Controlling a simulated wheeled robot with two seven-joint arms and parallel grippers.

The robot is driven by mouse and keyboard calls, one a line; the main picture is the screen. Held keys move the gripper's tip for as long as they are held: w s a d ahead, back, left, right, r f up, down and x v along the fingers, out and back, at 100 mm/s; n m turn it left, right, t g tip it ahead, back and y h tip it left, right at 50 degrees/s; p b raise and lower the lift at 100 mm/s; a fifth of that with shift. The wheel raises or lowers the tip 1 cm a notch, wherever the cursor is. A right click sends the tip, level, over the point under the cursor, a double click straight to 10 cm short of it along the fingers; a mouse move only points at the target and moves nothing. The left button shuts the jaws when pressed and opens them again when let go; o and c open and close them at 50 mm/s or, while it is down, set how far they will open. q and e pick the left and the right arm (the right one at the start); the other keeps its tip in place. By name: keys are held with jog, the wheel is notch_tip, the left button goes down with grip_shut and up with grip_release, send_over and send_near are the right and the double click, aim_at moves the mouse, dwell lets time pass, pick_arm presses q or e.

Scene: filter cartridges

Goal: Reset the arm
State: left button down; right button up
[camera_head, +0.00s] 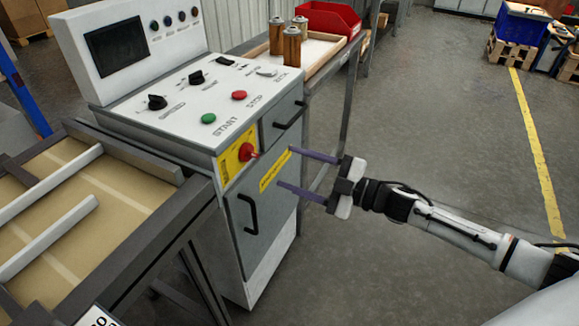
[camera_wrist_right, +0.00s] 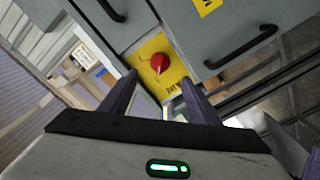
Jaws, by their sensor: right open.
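My right gripper (camera_head: 284,168) is open and empty in front of the grey control cabinet (camera_head: 275,215). Its two purple fingers point left toward the cabinet's front. In the right wrist view the fingers of my right gripper (camera_wrist_right: 158,88) stand apart, with a red emergency knob (camera_wrist_right: 159,63) on a yellow plate (camera_wrist_right: 168,82) showing between and beyond them. In the head view the red knob (camera_head: 248,152) is left of the fingertips. I cannot tell whether a fingertip touches the cabinet. My left gripper is out of view.
The cabinet's top panel has a green START button (camera_head: 208,118), a red STOP button (camera_head: 239,95) and black dials (camera_head: 157,102). A conveyor (camera_head: 170,240) stands at left. Filter cartridges (camera_head: 291,45) stand on a tray behind, beside a red bin (camera_head: 328,18).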

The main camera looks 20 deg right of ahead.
dwell(0.3)
jog(key=s+a+f+m+h, duration=0.3)
jog(key=s+f+m, duration=0.2)
jog(key=f, duration=0.2)
jog(key=s+a+f+m+h, duration=0.2)
jog(key=s+a+f+m, duration=0.2)
jog(key=s+f, duration=0.25)
jog(key=s+a+f+m+g+h, duration=0.1)
jog(key=s+f+m+g, duration=0.1)
jog(key=s+f, duration=0.3)
jog(key=s+a+f+m+g+h, duration=0.1)
jog(key=s+f, duration=0.4)
jog(key=s, duration=0.5)
jog(key=m+g+h, duration=0.1)
jog(key=m+g, duration=0.1)
jog(key=shift+s+f+m+g, duration=0.15)
jog(key=shift+m+g, duration=0.15)
